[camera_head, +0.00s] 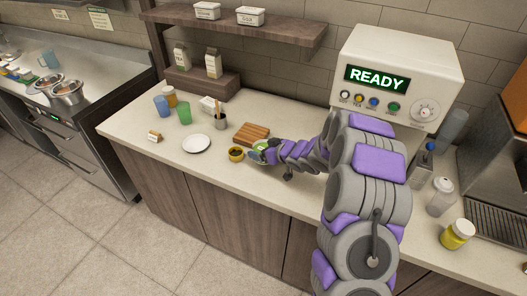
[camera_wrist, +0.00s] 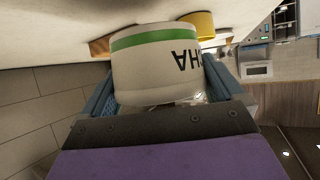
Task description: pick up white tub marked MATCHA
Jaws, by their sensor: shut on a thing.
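In the head view the tub (camera_head: 259,146) is small and partly hidden by my gripper (camera_head: 264,153) at the middle of the counter. I cannot tell whether its base touches the counter.
The machine marked READY (camera_head: 398,75) stands back right.

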